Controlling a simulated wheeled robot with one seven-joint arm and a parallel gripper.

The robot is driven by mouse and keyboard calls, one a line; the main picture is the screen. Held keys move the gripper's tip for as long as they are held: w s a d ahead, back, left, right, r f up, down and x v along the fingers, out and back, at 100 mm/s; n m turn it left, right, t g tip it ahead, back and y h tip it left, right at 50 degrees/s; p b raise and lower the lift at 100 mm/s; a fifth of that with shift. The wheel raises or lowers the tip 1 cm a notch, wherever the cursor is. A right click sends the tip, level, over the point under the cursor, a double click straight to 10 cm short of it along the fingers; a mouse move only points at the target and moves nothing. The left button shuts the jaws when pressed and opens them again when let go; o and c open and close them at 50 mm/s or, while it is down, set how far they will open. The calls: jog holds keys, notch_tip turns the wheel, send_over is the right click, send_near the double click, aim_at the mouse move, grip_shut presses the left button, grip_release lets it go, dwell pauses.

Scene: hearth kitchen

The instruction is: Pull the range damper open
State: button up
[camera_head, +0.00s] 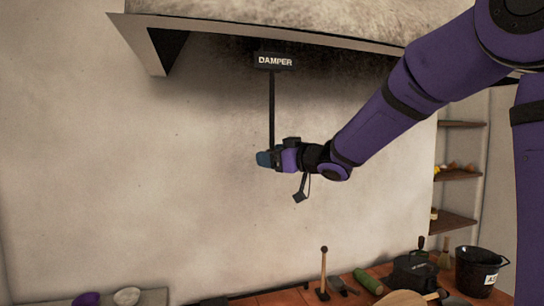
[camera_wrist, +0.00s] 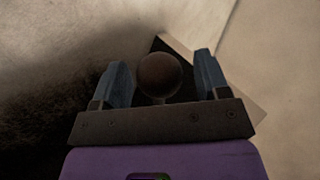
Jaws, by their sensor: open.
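The damper is a thin dark rod (camera_head: 271,108) hanging straight down below a black plate lettered DAMPER (camera_head: 275,61) under the hood. My gripper (camera_head: 264,158) is at the rod's lower end, with its blue fingers pointing left. In the wrist view, a round dark knob (camera_wrist: 160,75) sits between the two blue fingers of my gripper (camera_wrist: 161,62). The fingers stand apart, with a visible gap on each side of the knob. In the head view the knob is hidden by my gripper.
The sooty hood (camera_head: 260,28) overhangs the pale wall (camera_head: 150,190). Below are a brown counter (camera_head: 285,297) with several tools, a green cylinder (camera_head: 368,281) and a black bucket (camera_head: 478,270). Shelves (camera_head: 455,175) stand at right. The wall left of my gripper is clear.

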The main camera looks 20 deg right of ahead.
jog(key=shift+w, duration=0.15)
jog(key=shift+c, duration=0.3)
jog(key=c, duration=1.2)
notch_tip(320, 180, down, 8)
jog(key=shift+r, duration=0.15)
jog(key=o, duration=1.3)
jog(key=shift+c, duration=0.2)
jog(key=shift+r, duration=0.1)
